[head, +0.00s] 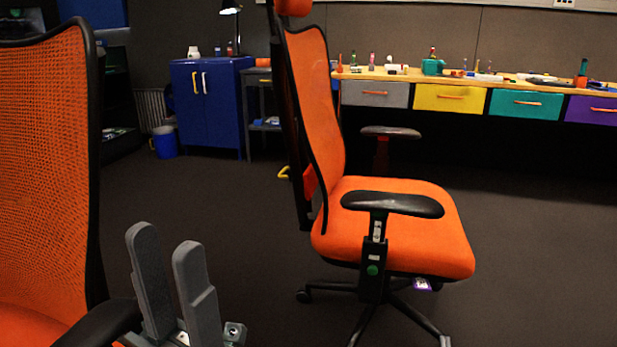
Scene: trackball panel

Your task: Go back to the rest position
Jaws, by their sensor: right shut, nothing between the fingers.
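My left gripper (175,240) is at the bottom left of the head view, its two grey fingers pointing up. The fingers stand apart with a narrow gap, and nothing shows between them. It appears in front of the near orange chair's black armrest (103,326); I cannot tell whether they touch. My right gripper is not in view.
An orange office chair (395,222) stands at the centre. Another orange chair (40,140) fills the left edge. Behind are a blue cabinet (208,110), a blue bucket (165,142) and a cluttered workbench with coloured drawers (448,97). The floor at right is clear.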

